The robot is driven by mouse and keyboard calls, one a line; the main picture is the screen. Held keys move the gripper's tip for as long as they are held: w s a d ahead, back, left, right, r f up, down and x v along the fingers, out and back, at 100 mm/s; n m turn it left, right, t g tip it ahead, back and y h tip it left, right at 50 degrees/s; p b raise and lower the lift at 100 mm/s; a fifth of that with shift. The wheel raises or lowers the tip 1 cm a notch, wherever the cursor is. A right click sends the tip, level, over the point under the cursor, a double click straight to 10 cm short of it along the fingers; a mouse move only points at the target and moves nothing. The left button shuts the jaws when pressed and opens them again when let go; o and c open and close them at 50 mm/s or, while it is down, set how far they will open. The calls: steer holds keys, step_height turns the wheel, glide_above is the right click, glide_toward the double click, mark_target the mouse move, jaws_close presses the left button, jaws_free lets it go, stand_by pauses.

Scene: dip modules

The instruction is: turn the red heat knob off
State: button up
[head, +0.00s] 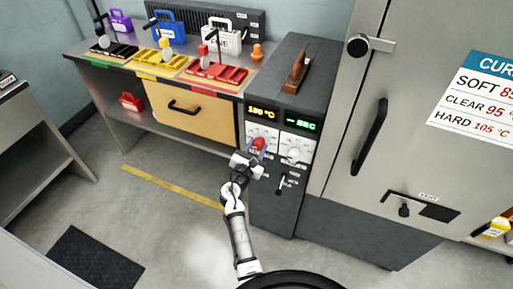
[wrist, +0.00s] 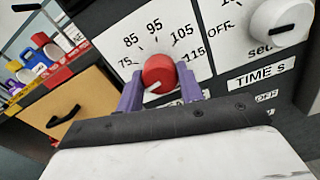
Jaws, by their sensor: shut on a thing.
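The red heat knob (head: 259,143) is on the front panel of the dark grey control cabinet (head: 272,205), under an orange temperature display (head: 262,111). In the wrist view the red knob (wrist: 159,72) sits on a white dial plate marked 75, 85, 95, 105 and 115. In the head view my gripper (head: 254,153) is at the panel, partly covering the dial.
A white knob (wrist: 281,20) with an OFF mark is right of the red one. A lever (head: 281,183) is lower on the panel. A wooden block (head: 297,70) lies on the cabinet top. The large oven door handle (head: 370,137) is at right. A workbench with coloured trays (head: 215,72) is at left.

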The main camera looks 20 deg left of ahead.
steer(key=o, duration=1)
steer(key=s+b, duration=0.3)
steer(key=s, duration=1.1)
steer(key=shift+a, duration=0.25)
steer(key=shift+w, duration=0.1)
